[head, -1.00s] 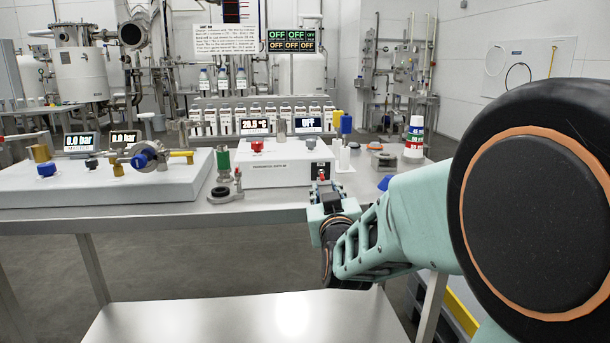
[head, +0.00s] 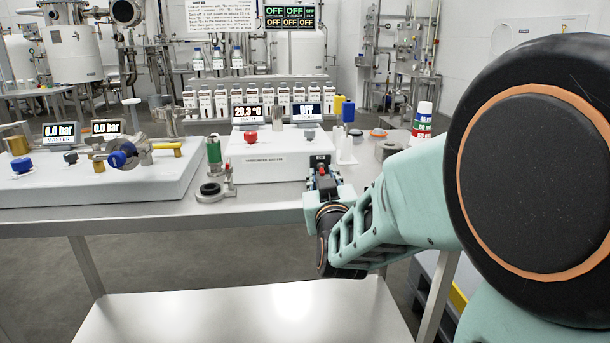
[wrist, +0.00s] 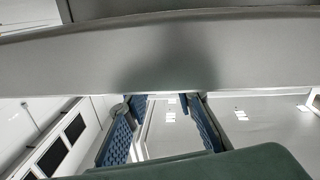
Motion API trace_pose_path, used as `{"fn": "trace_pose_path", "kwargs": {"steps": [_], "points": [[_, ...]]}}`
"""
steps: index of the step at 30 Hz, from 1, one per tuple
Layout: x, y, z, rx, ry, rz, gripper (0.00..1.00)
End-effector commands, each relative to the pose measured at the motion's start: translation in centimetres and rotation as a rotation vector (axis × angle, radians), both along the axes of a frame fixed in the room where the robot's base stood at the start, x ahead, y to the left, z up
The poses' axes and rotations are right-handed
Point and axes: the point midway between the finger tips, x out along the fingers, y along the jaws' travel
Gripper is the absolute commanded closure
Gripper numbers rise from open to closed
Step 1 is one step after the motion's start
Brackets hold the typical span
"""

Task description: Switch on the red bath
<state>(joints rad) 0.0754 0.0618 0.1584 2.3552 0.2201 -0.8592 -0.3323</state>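A white bath box (head: 262,165) stands on the bench, with a red knob (head: 251,138) and a grey knob (head: 309,134) on top. Behind the red knob a display (head: 247,114) shows a temperature of about 20 °C; the display behind the grey knob (head: 306,111) reads OFF. My gripper (head: 325,182) is at the bench's front edge, just below that corner. The wrist view shows its two blue finger pads (wrist: 160,125) apart, with nothing between them. Whether it touches the box cannot be told.
A green-handled valve fitting (head: 214,175) stands left of the box. A large white panel with valves (head: 90,190) fills the bench's left. The bench edge (wrist: 160,55) spans close before the wrist camera.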

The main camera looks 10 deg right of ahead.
Motion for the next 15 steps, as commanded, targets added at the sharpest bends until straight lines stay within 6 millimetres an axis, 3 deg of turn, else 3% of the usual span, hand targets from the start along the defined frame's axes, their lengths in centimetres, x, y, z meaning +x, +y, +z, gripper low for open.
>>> {"fn": "trace_pose_path", "kwargs": {"steps": [2, 8, 15], "points": [[0.00, 0.00, 0.00, 0.000, 0.000, 0.000, 0.77], [0.00, -0.01, 0.00, 0.000, 0.000, 0.000, 0.99], [0.01, -0.01, 0.03, 0.000, 0.000, 0.000, 1.00]]}}
